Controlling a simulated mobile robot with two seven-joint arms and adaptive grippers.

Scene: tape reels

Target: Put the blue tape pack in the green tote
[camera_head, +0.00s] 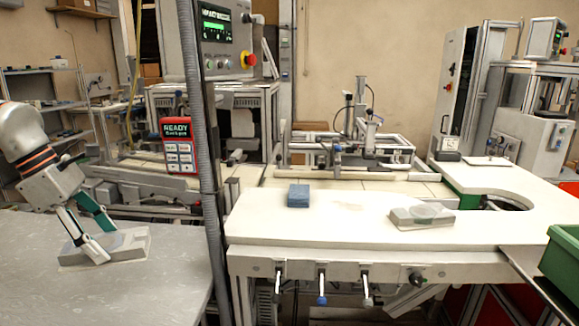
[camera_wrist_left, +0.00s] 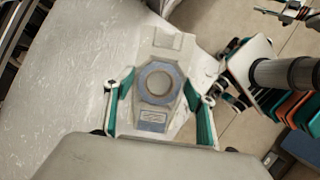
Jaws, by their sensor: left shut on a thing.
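The blue tape pack (camera_head: 128,246) lies flat on the grey table at the left, a pale clear pack. In the left wrist view its blue-grey tape ring (camera_wrist_left: 158,70) and small label show. My left gripper (camera_head: 99,238) reaches down over it and is shut on it, one teal-lined finger on each side, as the left wrist view also shows (camera_wrist_left: 159,92). The green tote (camera_head: 563,262) is at the right edge of the head view, partly cut off; its inside is hidden. My right gripper is not in view.
A white worktop carries a small blue block (camera_head: 298,195) and another clear pack (camera_head: 422,217). Machine frames line the back.

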